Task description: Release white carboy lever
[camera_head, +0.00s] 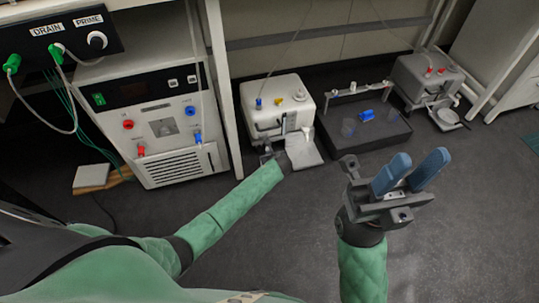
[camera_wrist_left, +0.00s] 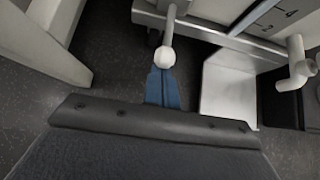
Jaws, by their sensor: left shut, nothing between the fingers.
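The white carboy (camera_head: 275,102) stands on the floor in the middle of the head view, with a blue and a yellow fitting on top. In the left wrist view a white lever with a round knob (camera_wrist_left: 167,57) reaches down from its front frame. My left gripper (camera_wrist_left: 161,82) is shut and empty, its blue fingertips just below the knob; I cannot tell whether they touch. In the head view this gripper (camera_head: 268,156) is small and dark at the carboy's front. My right gripper (camera_head: 410,172) is open and empty, raised over bare floor.
A white plate (camera_head: 304,153) juts from the carboy's front. Right of it are a black tray (camera_head: 365,140) and a grey carboy (camera_head: 425,78) with red fittings. A white control unit (camera_head: 165,130) stands left, beside a white post (camera_head: 222,80). The front floor is clear.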

